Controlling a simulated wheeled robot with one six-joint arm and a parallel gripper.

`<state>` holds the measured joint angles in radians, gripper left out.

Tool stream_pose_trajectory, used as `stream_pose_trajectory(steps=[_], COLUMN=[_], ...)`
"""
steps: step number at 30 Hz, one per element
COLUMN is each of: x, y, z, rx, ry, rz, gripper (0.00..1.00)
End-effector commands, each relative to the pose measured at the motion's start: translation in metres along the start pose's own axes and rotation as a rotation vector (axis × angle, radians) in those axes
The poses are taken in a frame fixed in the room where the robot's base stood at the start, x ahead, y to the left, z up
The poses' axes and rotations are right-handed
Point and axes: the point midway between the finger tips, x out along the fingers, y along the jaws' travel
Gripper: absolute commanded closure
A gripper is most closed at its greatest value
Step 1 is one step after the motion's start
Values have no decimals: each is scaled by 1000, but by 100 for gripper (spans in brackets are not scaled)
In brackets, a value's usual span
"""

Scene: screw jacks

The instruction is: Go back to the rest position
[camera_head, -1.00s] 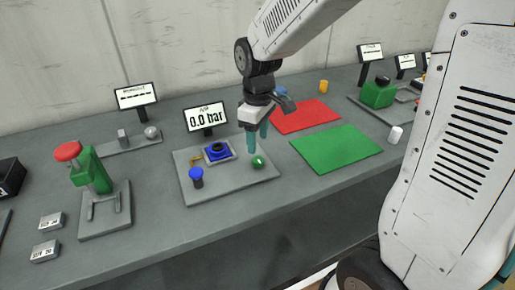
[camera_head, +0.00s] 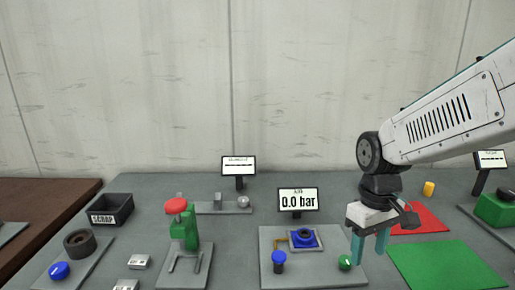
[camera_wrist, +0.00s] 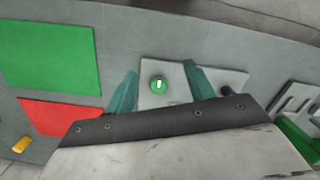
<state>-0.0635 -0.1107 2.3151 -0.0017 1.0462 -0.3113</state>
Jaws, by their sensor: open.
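My gripper (camera_head: 370,250) has two teal fingers pointing down, spread apart and empty. In the head view it hangs above the right part of the air station plate (camera_head: 330,273), close to a green knob (camera_head: 345,262). In the wrist view the green knob (camera_wrist: 158,85) shows between the fingers (camera_wrist: 160,88), below them, with no visible contact. The air station has a display (camera_head: 298,200) reading 0.0 bar, a blue fixture (camera_head: 304,238) and a blue-topped knob (camera_head: 279,257).
A green mat (camera_head: 447,266) and a red mat (camera_head: 420,218) lie right of the station. A green press with a red top (camera_head: 177,205) stands to the left. A scrap bin (camera_head: 112,209) is at far left. A yellow cylinder (camera_head: 429,188) stands behind the red mat.

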Motion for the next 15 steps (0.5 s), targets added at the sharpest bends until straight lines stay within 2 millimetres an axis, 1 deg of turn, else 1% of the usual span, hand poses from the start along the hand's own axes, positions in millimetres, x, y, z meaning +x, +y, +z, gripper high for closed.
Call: stream_pose_trajectory(steps=[1,5,6,9,12,15], x=[-7,-22,-26,-34,-39,-44], y=[-3,-13,-17,-25,-31,-36], z=[16,58,72,104,131,148], rx=[45,167,203,286,343,366], ry=[5,17,24,54,92,137], rz=[1,3,4,9,14,21], gripper=[46,46,46,46,46,46])
